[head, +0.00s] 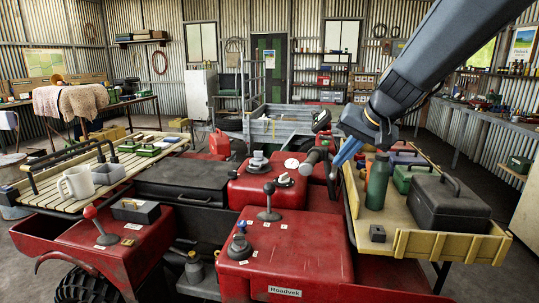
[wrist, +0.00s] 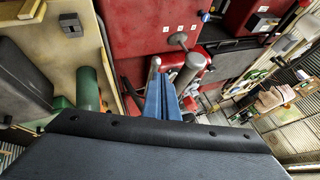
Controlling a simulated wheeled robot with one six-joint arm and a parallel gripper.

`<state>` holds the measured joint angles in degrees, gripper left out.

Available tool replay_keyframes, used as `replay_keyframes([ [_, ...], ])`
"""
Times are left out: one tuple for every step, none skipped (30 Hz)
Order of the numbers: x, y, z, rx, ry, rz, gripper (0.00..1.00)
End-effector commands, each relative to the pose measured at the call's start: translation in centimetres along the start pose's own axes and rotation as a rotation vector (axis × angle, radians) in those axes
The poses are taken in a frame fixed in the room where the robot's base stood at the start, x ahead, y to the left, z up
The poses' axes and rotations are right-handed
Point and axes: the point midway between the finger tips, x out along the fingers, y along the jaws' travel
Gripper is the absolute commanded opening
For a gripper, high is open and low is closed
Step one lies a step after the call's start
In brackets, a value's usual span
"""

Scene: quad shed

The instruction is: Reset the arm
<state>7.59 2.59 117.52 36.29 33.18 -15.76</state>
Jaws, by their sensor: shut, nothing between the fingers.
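My gripper (head: 339,163) is at the end of my dark arm, which reaches in from the upper right of the head view. Its blue fingers point down and to the left, shut and empty. They are over the red quad (head: 175,243), near the inner edge of the wooden rack (head: 396,221) on the right. In the wrist view my gripper (wrist: 158,68) shows its blue fingers together, with a grey cylindrical grip just right of them. Any contact with the grip or the rack cannot be told.
A green bottle (head: 377,182) and a black toolbox (head: 447,203) stand on the right rack, close to my gripper. Levers (head: 269,203) rise from the quad. A grey trailer (head: 277,127) stands behind.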

Motion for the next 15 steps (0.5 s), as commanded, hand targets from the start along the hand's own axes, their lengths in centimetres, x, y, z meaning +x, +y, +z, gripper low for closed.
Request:
replay_keyframes([
  [0.5, 0.6, 1.4, -0.009, -0.022, 0.017, 0.0],
  [0.8, 0.9, 2.1, -0.015, -0.034, 0.028, 0.0],
  [1.3, 1.5, 3.3, -0.023, -0.053, 0.045, 0.0],
  [1.6, 1.9, 4.2, -0.03, -0.066, 0.057, 0.0],
  [1.9, 2.4, 5.2, -0.038, -0.083, 0.071, 0.0],
  [2.3, 3.0, 6.7, -0.05, -0.106, 0.091, 0.0],
  [2.6, 3.5, 7.8, -0.059, -0.124, 0.106, 0.0],
  [3.0, 4.2, 9.3, -0.072, -0.146, 0.124, 0.0],
  [3.4, 5.1, 11.3, -0.09, -0.176, 0.148, 0.0],
  [3.6, 5.8, 12.9, -0.108, -0.201, 0.169, 0.0],
  [3.9, 6.6, 14.7, -0.125, -0.228, 0.19, 0.0],
  [4.1, 7.7, 17.1, -0.152, -0.264, 0.217, 0.0],
  [4.2, 8.4, 18.8, -0.172, -0.289, 0.236, 0.0],
  [4.2, 9.2, 20.3, -0.192, -0.312, 0.254, 0.0],
  [4.2, 10.1, 22.2, -0.217, -0.341, 0.275, 0.0],
])
